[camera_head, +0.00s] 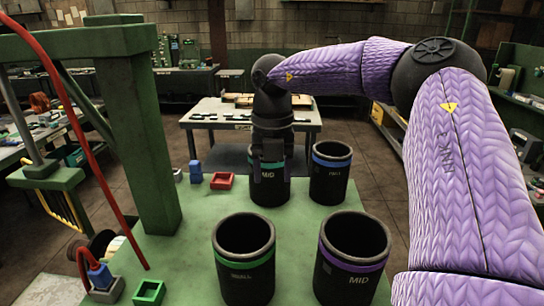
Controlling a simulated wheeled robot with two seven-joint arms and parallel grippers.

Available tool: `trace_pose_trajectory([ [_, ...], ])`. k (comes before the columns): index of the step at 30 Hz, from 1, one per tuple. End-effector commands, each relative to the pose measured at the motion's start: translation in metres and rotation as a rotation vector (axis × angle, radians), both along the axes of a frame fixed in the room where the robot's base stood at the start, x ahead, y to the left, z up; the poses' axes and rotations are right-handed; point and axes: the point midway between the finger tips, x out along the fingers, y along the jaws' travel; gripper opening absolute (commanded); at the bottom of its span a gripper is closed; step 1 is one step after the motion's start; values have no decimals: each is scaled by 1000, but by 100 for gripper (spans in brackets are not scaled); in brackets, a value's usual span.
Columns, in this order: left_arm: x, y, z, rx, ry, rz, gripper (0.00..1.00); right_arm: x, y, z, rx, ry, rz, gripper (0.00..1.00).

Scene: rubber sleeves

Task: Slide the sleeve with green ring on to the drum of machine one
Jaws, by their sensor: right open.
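Several dark open-topped sleeves stand upright on the green table. The front left sleeve (243,272) has a green ring and a label that seems to read SMALL. The back left sleeve (268,192) has a teal-green ring and a label like MID. The front right sleeve (352,280) has a purple ring and reads MID. The back right sleeve (329,184) has a blue ring. My right gripper (270,172) points down at the back left sleeve, open, its fingers overlapping the upper part; contact cannot be told. My left gripper is out of view. No drum is clearly identifiable as machine one's.
A green post and frame (145,130) rise at the left, with a red cable (95,165) in front. Red (222,181) and green (149,292) small trays and blue blocks (196,172) lie on the green table (185,252). A grey table (215,118) stands behind.

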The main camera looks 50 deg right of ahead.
Motion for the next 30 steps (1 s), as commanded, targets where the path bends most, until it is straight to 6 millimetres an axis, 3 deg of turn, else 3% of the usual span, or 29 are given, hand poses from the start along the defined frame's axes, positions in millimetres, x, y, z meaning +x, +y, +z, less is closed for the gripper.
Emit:
trace_pose_trajectory([
  [8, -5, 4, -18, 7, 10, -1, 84, 0, 0, -23, -1, 2, 0, 62],
  [21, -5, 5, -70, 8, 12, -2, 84, -1, 1, -97, 2, 4, 1, 62],
  [30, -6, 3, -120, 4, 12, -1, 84, -1, 1, -148, 1, 1, 2, 62],
])
